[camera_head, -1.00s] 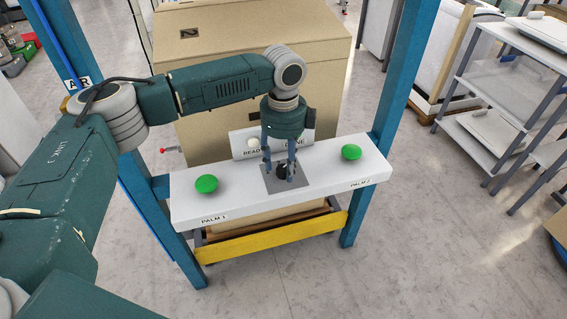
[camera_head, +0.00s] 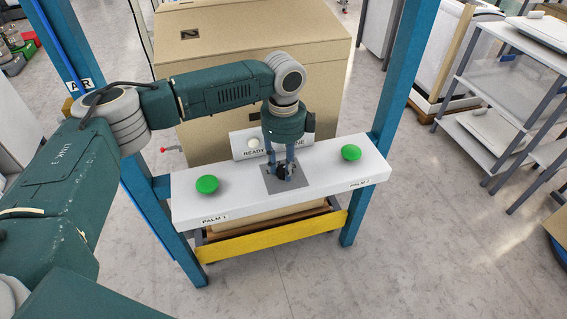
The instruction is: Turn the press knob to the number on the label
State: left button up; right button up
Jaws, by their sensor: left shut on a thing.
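A black press knob (camera_head: 286,172) sits on a grey square plate (camera_head: 301,183) in the middle of a white panel. My left gripper (camera_head: 282,172) comes down from above and is shut on the knob, its fingers around it and hiding much of it. The white label (camera_head: 246,147) stands behind the panel with a pale round light on it. My left gripper covers part of its text; "READY" and the end of a second word show. The knob's pointer and any numbers are too small to tell. My right gripper is not in view.
Green palm buttons, marked PALM 1 (camera_head: 207,184) and PALM 2 (camera_head: 351,152), flank the knob on the white panel (camera_head: 243,191). Blue posts (camera_head: 402,75) stand at both sides. A tan cabinet (camera_head: 215,60) is behind, a yellow bar (camera_head: 270,238) below. The floor in front is clear.

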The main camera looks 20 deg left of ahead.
aim_at(283, 168)
pick_arm(q)
jog(key=n+p, duration=0.8)
jog(key=p, duration=0.3)
jog(key=shift+r, duration=0.2)
jog(key=n+p, duration=0.2)
jog(key=p, duration=0.1)
jog(key=shift+f+n, duration=0.15)
jog(key=shift+n, duration=0.25)
jog(key=shift+f+n, duration=0.1)
jog(key=shift+n, duration=0.3)
jog(key=o, duration=1.1)
jog(key=shift+o, duration=0.2)
jog(key=shift+r, duration=0.3)
notch_tip(283, 168, up, 12)
jog(key=shift+f, duration=0.25)
